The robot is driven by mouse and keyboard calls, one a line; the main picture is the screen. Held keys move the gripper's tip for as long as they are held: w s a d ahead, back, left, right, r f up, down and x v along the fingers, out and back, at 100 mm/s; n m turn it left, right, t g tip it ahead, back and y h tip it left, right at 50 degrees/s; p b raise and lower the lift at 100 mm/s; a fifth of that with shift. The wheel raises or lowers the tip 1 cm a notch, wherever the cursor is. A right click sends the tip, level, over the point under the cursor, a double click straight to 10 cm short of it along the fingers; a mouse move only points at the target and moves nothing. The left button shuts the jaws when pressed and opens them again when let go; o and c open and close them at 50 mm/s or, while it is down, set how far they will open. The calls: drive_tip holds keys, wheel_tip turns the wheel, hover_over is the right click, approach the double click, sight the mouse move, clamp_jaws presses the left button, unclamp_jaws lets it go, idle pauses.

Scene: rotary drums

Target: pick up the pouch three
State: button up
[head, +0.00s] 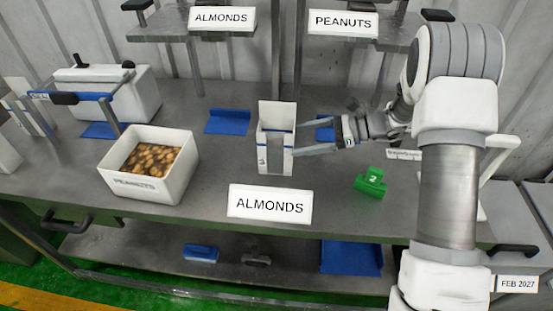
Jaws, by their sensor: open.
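A white upright pouch (276,155) stands on the grey bench near the middle of the head view. It has a blue band near its top edge and a small mark like a 3 low on its left side. My gripper (300,140) reaches in from the right. Its fingers are open, and their tips are at the pouch's right side. I cannot tell whether they touch it or straddle its edge.
A white bin of almond-like pieces (118,181) labelled PEANUTS stands left. A green object marked 2 (371,182) lies right. An ALMONDS sign (270,205) is at the front edge. A white device (135,88) stands back left. Blue pads (228,122) lie behind.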

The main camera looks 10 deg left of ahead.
sight(276, 146)
drive_tip(key=x, duration=0.7)
drive_tip(key=shift+s+a+f, duration=0.2)
drive_tip(key=shift+s+f, duration=0.05)
drive_tip(key=shift+f, duration=0.05)
clamp_jaws()
